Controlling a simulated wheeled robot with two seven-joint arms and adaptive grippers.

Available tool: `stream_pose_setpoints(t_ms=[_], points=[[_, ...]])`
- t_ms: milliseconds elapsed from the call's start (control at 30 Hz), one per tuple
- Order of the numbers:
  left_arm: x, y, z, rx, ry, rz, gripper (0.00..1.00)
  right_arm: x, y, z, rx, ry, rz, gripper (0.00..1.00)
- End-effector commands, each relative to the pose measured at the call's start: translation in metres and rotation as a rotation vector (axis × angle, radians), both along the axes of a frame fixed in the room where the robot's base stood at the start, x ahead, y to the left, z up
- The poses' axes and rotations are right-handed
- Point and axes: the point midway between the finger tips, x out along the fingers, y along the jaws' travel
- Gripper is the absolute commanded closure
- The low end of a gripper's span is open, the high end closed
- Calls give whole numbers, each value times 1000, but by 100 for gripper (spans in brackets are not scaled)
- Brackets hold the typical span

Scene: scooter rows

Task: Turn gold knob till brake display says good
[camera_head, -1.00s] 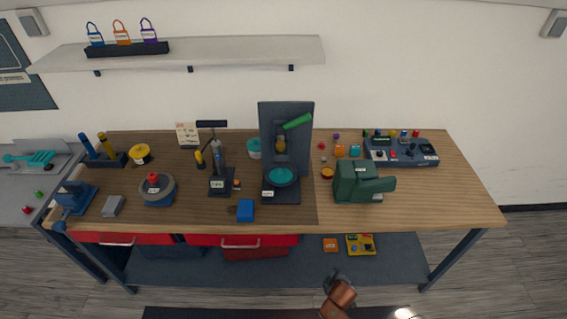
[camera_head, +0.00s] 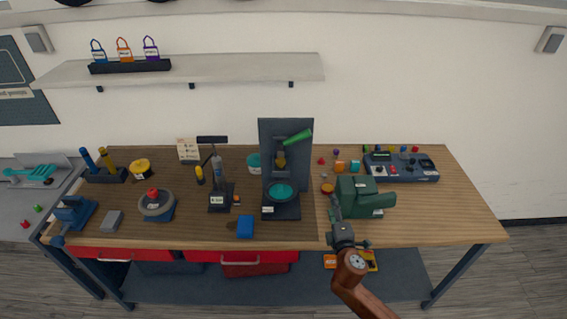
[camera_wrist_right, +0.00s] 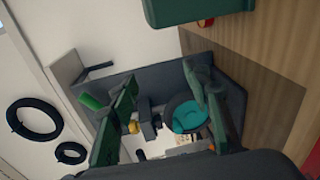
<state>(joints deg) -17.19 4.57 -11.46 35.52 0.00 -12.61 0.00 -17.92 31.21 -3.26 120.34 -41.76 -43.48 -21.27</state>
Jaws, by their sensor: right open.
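A small gold-orange knob-like part (camera_head: 237,198) sits at the right side of a dark stand (camera_head: 222,205) with a handlebar on top, left of the table's middle. A small pale display or label (camera_head: 217,200) is on that stand; its text is too small to read. I cannot tell for sure that these are the gold knob and brake display. My right gripper (camera_head: 335,208) is open and empty above the table's front edge, beside the green machine and well right of the stand. In the right wrist view its fingers (camera_wrist_right: 165,105) are apart. My left gripper is out of view.
The green machine (camera_head: 355,199) is close to my right gripper. A tall dark press (camera_head: 267,145) with a green lever (camera_head: 298,138) and teal disc (camera_head: 281,191) stands between gripper and stand. A blue block (camera_head: 245,227) lies near the front edge. Bare wood is free at right (camera_head: 450,210).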

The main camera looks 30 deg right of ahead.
Motion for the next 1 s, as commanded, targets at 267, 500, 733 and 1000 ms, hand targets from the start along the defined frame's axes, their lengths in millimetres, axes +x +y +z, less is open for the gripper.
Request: stream_pose_setpoints(t_ms=[267, 500, 733, 1000], points=[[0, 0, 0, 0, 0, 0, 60, 92, 44, 99, -875, -7, 365, 56], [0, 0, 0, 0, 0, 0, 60, 133, 64, 100, -1464, 127, 586, 56], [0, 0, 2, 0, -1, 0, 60, 149, 66, 97, -1550, 157, 618, 56], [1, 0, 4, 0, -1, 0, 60, 189, 72, 97, -1545, 154, 616, 56]])
